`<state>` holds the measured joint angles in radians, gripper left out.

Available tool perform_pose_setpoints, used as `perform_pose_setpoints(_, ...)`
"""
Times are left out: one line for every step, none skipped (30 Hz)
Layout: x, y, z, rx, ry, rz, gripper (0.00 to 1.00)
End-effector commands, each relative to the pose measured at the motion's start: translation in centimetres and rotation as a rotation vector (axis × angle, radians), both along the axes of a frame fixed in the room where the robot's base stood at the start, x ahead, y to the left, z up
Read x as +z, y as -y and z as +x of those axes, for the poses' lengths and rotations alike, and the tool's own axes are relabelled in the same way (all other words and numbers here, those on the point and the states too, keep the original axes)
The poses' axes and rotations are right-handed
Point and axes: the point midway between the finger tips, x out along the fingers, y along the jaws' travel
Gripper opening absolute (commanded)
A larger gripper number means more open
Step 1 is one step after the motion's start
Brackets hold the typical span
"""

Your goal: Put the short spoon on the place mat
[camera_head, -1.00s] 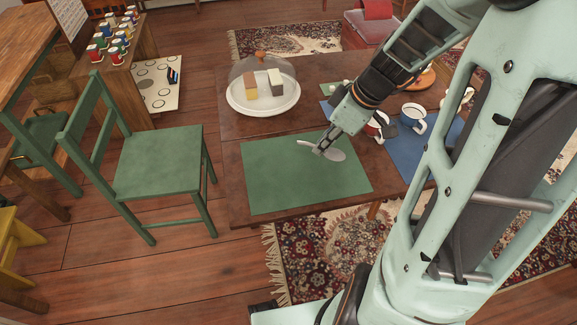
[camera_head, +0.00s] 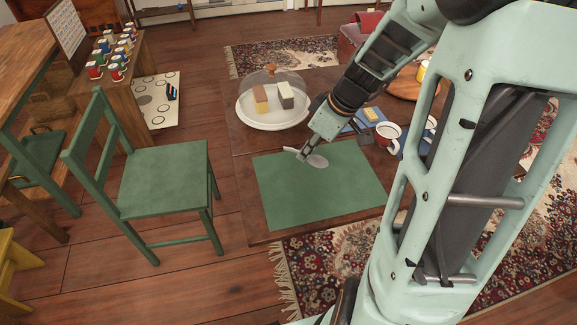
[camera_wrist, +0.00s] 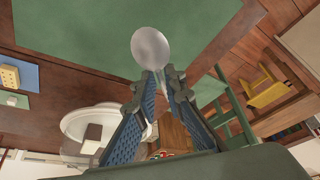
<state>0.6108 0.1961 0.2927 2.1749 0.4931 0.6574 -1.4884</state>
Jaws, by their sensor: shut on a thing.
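The short spoon (camera_head: 317,161) is silvery grey, with an oval bowl. My gripper (camera_head: 301,156) is shut on it, over the upper part of the green place mat (camera_head: 320,198) on the wooden table. In the wrist view the spoon's bowl (camera_wrist: 151,46) sticks out beyond my fingertips (camera_wrist: 158,80), with the green mat (camera_wrist: 90,32) behind it. The handle is mostly hidden between and behind the fingers. I cannot tell whether the spoon touches the mat or is held just above it.
A domed cake stand (camera_head: 271,119) with blocks under it stands behind the mat. A green chair (camera_head: 160,180) stands left of the table. The mat's lower part is clear.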

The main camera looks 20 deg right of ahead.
Motion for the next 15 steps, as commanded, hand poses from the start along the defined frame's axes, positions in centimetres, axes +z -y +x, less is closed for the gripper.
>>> perform_pose_setpoints(-0.7, -1.0, 1.1, 0.006, -0.002, 0.004, 0.0)
perform_pose_setpoints(-1.0, -1.4, 1.7, 0.008, -0.002, 0.002, 0.0)
perform_pose_setpoints(-1.5, -2.0, 2.5, 0.009, -0.001, 0.003, 0.0)
perform_pose_setpoints(-1.8, -2.4, 3.1, 0.007, -0.003, 0.003, 0.0)
perform_pose_setpoints(-2.1, -2.9, 3.8, 0.007, -0.001, 0.002, 0.0)
perform_pose_setpoints(-2.8, -3.3, 4.4, 0.006, -0.003, 0.003, 0.0)
perform_pose_setpoints(-3.5, -3.5, 4.7, 0.005, -0.003, 0.002, 0.0)
perform_pose_setpoints(-4.0, -3.7, 5.0, 0.004, -0.004, 0.003, 0.0)
perform_pose_setpoints(-4.7, -4.1, 5.5, 0.004, -0.003, 0.002, 0.0)
perform_pose_setpoints(-5.2, -4.3, 5.8, 0.004, -0.003, 0.002, 0.0)
perform_pose_setpoints(-5.6, -4.5, 6.1, 0.002, -0.003, 0.002, 0.0)
perform_pose_setpoints(-6.0, -4.7, 6.5, 0.003, -0.001, 0.001, 0.0)
perform_pose_setpoints(-6.3, -4.8, 6.7, 0.003, -0.001, 0.001, 0.0)
perform_pose_setpoints(-6.6, -5.0, 6.9, 0.003, -0.001, 0.001, 0.0)
perform_pose_setpoints(-6.8, -5.1, 7.1, 0.002, -0.001, 0.001, 0.0)
